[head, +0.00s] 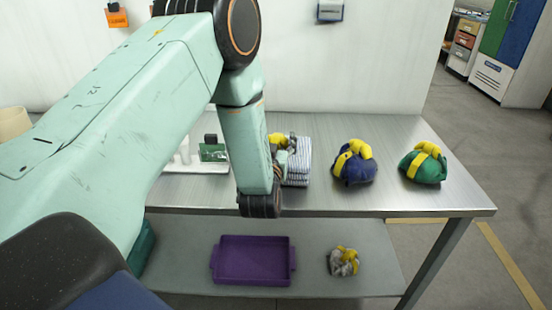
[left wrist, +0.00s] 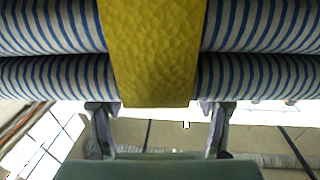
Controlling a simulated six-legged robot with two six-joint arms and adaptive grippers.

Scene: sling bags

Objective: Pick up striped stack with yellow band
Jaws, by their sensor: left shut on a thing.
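The stack (head: 300,162) with blue-grey and white stripes is at the table's middle, partly hidden behind my left arm. Its yellow band (left wrist: 155,50) fills the centre of the left wrist view, with striped rolls (left wrist: 55,80) on both sides. My left gripper (left wrist: 160,112) is shut on the striped stack, one finger at each side of the band. The fingertips are hidden by the stack. In the head view the gripper (head: 281,160) is mostly hidden behind my arm. I cannot tell whether the stack touches the table. My right gripper is not in view.
A blue bag (head: 355,168) and a green bag (head: 422,168), both with yellow straps, sit to the right on the metal table (head: 400,200). A white tray (head: 190,170) holds small items at left. The lower shelf carries a purple tray (head: 252,262) and a grey-yellow bag (head: 343,262).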

